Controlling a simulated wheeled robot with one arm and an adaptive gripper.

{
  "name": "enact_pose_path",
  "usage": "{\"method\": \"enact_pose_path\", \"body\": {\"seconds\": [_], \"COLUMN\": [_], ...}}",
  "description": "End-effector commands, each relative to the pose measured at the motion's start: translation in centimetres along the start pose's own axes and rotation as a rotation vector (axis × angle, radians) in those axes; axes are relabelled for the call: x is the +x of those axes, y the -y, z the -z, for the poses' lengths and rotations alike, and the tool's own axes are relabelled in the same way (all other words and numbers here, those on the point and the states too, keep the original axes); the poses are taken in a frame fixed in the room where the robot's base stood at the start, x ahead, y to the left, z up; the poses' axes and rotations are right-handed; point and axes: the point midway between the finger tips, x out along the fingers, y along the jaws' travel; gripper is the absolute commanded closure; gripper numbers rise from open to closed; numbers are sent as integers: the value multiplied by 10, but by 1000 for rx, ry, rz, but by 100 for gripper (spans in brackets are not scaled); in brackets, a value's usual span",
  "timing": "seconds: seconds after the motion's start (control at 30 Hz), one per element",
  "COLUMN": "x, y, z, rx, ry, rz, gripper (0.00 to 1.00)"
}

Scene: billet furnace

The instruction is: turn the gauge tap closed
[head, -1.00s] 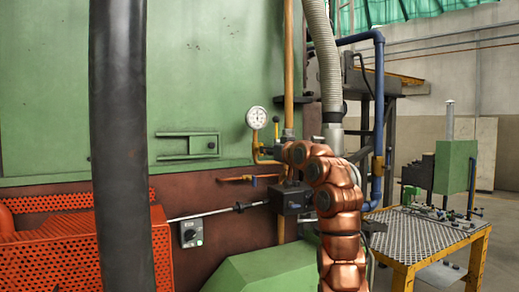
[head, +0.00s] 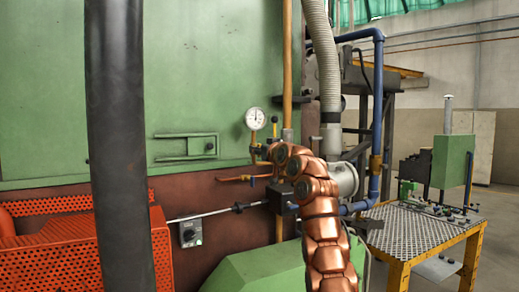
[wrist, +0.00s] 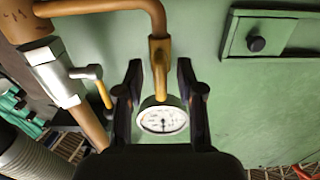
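The round white gauge (head: 254,118) stands on a brass elbow beside the vertical orange pipe. It also shows in the wrist view (wrist: 163,120), upside down. A tap with a yellow lever (head: 275,128) sits just right of the gauge; the lever points up. In the wrist view the yellow lever (wrist: 105,95) hangs from a grey stem, left of my fingers and apart from them. My gripper (wrist: 159,68) is open, its dark fingers spread either side of the gauge's brass stem (wrist: 158,60) with gaps visible. In the head view my copper arm hides most of the gripper.
A green latch plate (head: 187,147) is on the wall at left. A yellow-framed table (head: 425,235) stands at right.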

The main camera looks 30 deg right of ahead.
Motion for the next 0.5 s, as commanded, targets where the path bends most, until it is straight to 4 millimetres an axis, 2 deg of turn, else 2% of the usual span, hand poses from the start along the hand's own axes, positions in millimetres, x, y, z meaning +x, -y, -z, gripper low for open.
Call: {"method": "enact_pose_path", "body": {"seconds": [0.2,0.5], "x": [0,0], "y": [0,0], "z": [0,0], "rx": [-1,-1], "ry": [0,0], "rz": [0,0], "gripper": [62,94]}}
